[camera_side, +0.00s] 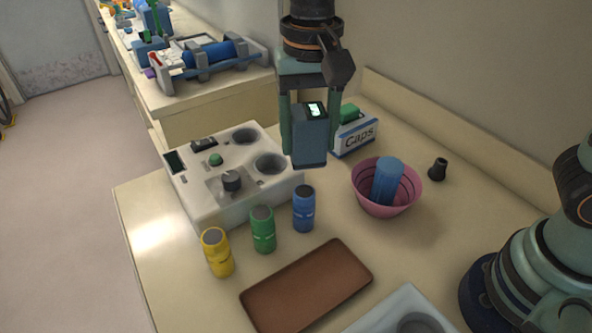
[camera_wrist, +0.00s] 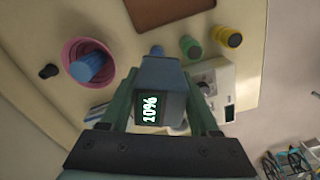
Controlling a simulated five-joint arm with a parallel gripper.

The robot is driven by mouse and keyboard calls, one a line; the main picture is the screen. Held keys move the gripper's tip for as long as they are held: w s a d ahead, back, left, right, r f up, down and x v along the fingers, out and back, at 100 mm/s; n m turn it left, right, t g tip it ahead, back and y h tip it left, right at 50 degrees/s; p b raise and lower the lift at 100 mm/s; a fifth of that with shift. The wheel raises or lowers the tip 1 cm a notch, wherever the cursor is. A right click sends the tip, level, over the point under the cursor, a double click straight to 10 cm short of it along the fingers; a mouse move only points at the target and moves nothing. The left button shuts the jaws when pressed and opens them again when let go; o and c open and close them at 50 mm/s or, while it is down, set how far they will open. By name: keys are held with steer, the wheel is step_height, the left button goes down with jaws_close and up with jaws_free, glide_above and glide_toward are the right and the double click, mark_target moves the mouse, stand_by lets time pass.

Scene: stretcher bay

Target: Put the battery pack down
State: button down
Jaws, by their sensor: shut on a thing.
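The battery pack (camera_side: 310,136) is a blue-grey block with a dark top and a small lit display. My gripper (camera_side: 307,125) is shut on it and holds it upright above the counter, clear of the surface, beside the white device. In the wrist view the battery pack (camera_wrist: 160,85) sits between the two green fingers of my gripper (camera_wrist: 165,100), and its display reads 10%. The fingers cover its sides.
A white device (camera_side: 208,197) with two round wells stands left. Yellow (camera_side: 218,252), green (camera_side: 263,229) and blue (camera_side: 303,209) cylinders stand before it. A brown tray (camera_side: 306,285) is empty. A pink bowl (camera_side: 404,197) holds a blue object. A Caps box (camera_side: 355,135) stands behind.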

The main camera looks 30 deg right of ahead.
steer(key=s+a+n, duration=0.5)
steer(key=s+a, duration=0.3)
steer(key=s, duration=0.4)
step_height(320, 180, down, 20)
steer(key=shift+w+a+f, duration=0.1)
steer(key=shift+a, duration=0.05)
steer(key=shift+f, duration=0.1)
steer(key=shift+c, duration=0.6)
jaws_free()
